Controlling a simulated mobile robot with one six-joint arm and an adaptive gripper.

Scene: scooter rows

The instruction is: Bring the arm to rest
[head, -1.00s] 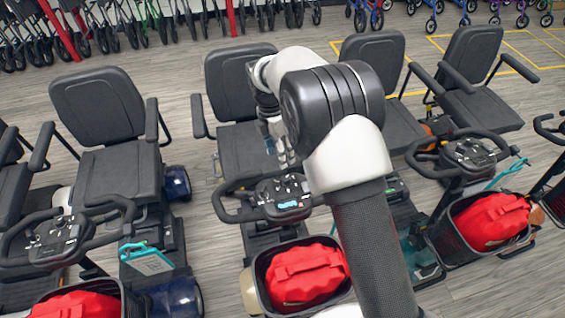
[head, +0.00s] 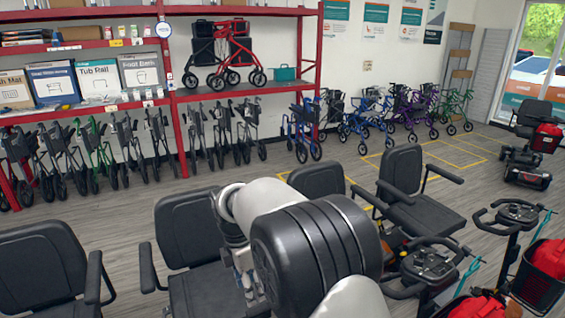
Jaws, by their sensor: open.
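My white and grey arm rises from the bottom of the head view, with a large black ribbed joint in the middle. The arm folds over this joint, and my gripper (head: 252,292) hangs down on its far side, partly hidden by the joint. What shows of it is open, with nothing seen between the fingers. It appears in front of a black scooter seat (head: 190,232); I cannot tell the gap between them.
Mobility scooters stand in a row, with another seat (head: 402,172) at the right and red bags (head: 552,258) in front baskets. Behind are a red shelf rack (head: 170,92) and folded walkers (head: 95,150). Open floor with yellow lines (head: 455,152) lies at the back right.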

